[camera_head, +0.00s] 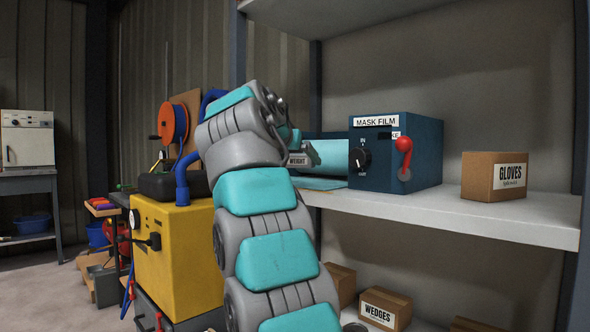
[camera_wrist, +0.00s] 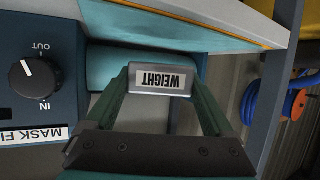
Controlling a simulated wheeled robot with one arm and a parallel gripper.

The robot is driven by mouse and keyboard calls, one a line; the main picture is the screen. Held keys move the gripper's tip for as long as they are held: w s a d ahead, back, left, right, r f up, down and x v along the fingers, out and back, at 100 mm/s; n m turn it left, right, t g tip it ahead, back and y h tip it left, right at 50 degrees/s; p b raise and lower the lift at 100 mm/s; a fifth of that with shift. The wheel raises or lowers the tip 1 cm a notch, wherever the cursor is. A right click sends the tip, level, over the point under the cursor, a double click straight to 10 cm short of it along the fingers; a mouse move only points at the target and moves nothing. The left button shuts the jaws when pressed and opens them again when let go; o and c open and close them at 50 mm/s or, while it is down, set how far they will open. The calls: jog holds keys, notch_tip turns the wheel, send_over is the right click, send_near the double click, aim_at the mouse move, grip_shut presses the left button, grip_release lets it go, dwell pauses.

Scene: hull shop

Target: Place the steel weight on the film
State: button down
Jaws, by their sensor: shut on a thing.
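The steel weight (camera_wrist: 160,66) is a small grey block with a white WEIGHT label, upside down in the wrist view. My gripper (camera_wrist: 161,82) is shut on it, with one green finger on each side. In the head view the weight (camera_head: 298,160) is partly hidden by my arm, just left of the light-blue film roll (camera_head: 330,156). A flat sheet of film (camera_head: 318,183) lies on the shelf below the roll, and also shows in the wrist view (camera_wrist: 150,25). I cannot tell whether the weight touches the film.
The blue MASK FILM box (camera_head: 425,155) has a dial and a red-knobbed lever, right of the roll. A yellow machine (camera_head: 180,255) stands left of my arm. A WEDGES box (camera_head: 385,308) is below.

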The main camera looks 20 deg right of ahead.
aim_at(295, 183)
jog(key=w+p, duration=0.1)
jog(key=w+d+p, duration=0.1)
jog(key=w, duration=0.1)
jog(key=w+p, duration=0.1)
jog(key=w, duration=0.1)
jog(key=shift+w+d+f, duration=0.1)
jog(key=shift+w+d, duration=0.05)
jog(key=shift+d, duration=0.1)
jog(key=shift+w+f, duration=0.15)
jog(key=shift+w, duration=0.1)
jog(key=shift+f+b, duration=1.15)
jog(key=shift+f, duration=0.45)
jog(key=shift+f, duration=0.1)
jog(key=shift+f, duration=0.15)
grip_release()
